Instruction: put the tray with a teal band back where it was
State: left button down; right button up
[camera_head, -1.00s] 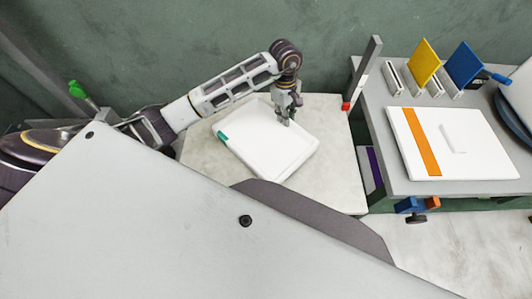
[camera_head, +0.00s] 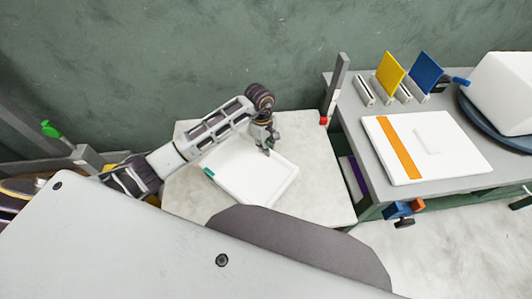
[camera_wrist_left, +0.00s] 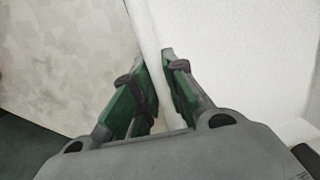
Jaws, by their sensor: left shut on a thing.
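The white shallow tray (camera_head: 238,180) with a teal band (camera_head: 208,172) at its left corner is over the pale stone-like tabletop (camera_head: 315,160). My left gripper (camera_head: 268,150) is at the tray's far right edge. In the left wrist view the two fingers (camera_wrist_left: 160,68) straddle the tray's thin wall, and the white tray floor (camera_wrist_left: 235,60) fills the right side. The gripper is shut on that wall. I cannot tell whether the tray rests on the tabletop or hangs just above it. My right gripper is not in view.
A grey bench (camera_head: 375,183) to the right holds a white tray with an orange band (camera_head: 398,148), yellow (camera_head: 389,73) and blue (camera_head: 425,70) panels in slots, and a white block (camera_head: 502,95). A grey post (camera_head: 336,85) stands at the bench's left corner.

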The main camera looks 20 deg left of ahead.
pick_arm(q)
jog(key=shift+f, duration=1.85)
jog(key=shift+f, duration=0.15)
jog(key=c, duration=1.5)
grip_release()
jog(key=shift+o, duration=0.2)
jog(key=shift+w+a+r, duration=0.1)
jog(key=shift+a+r, duration=0.1)
jog(key=shift+r, duration=1.85)
jog(key=shift+w+a+r, duration=0.1)
jog(key=shift+a+r, duration=0.15)
jog(key=shift+r, duration=1.75)
jog(key=shift+w+a+r, duration=0.1)
jog(key=shift+a+r, duration=0.1)
jog(key=shift+r, duration=1.85)
